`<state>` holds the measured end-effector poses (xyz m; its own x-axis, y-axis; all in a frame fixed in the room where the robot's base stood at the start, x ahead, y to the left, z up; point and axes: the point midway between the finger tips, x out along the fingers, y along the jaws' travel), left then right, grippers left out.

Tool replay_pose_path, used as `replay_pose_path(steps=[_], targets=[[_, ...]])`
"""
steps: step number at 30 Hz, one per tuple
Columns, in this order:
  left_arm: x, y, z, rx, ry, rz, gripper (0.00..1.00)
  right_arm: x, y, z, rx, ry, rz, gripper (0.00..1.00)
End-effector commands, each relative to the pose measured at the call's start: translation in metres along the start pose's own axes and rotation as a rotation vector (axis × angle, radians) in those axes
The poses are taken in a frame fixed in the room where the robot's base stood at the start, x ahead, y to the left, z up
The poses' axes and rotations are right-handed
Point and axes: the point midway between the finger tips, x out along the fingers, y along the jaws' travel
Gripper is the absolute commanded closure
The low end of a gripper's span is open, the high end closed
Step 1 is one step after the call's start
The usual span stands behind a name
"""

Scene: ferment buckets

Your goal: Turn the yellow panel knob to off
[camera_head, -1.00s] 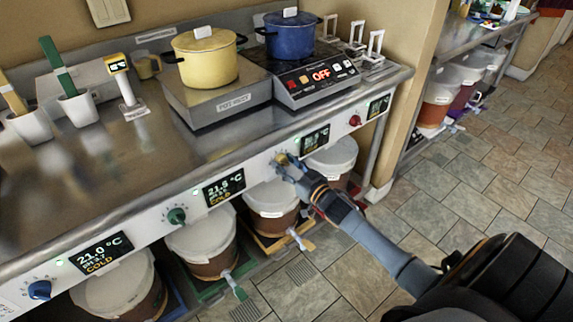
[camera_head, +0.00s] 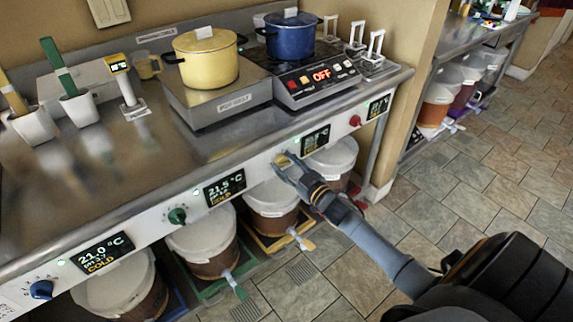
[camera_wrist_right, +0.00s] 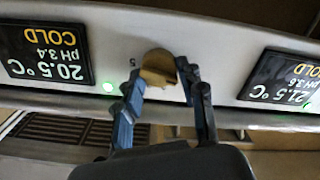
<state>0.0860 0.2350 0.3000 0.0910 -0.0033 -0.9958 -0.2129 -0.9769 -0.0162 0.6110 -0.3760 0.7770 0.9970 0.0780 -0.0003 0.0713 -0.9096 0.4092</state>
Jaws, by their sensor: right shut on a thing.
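The yellow panel knob (camera_head: 281,159) is on the white front panel of the steel bench, between two dark displays. It shows larger in the right wrist view (camera_wrist_right: 157,67), where the picture is upside down. My right gripper (camera_head: 286,166) is shut on this knob, with its blue fingers on either side in the right wrist view (camera_wrist_right: 160,76). In the head view the fingers partly cover the knob. Any pointer mark on the knob cannot be made out. A green light (camera_wrist_right: 108,87) glows beside the 20.5 °C display (camera_wrist_right: 47,55). My left gripper is not in view.
A green knob (camera_head: 177,215), a blue knob (camera_head: 41,290) and a red knob (camera_head: 355,121) sit along the same panel. Lidded buckets (camera_head: 272,198) stand beneath. A yellow pot (camera_head: 207,62) and a blue pot (camera_head: 290,36) are on the bench. The tiled floor at right is clear.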

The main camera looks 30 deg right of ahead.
Motion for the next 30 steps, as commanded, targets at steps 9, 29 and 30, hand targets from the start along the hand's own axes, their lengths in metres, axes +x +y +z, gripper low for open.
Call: replay_pose_path(steps=[9,29,30], targets=[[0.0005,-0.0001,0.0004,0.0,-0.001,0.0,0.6,0.0001,-0.001,-0.0002,-0.167,0.001,0.0,0.92],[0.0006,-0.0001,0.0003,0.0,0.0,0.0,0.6,0.0,-0.0012,-0.0002,-0.224,0.001,-0.001,0.57],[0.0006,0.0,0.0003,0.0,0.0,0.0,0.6,0.0,-0.0012,-0.0001,-0.224,0.001,-0.001,0.49]])
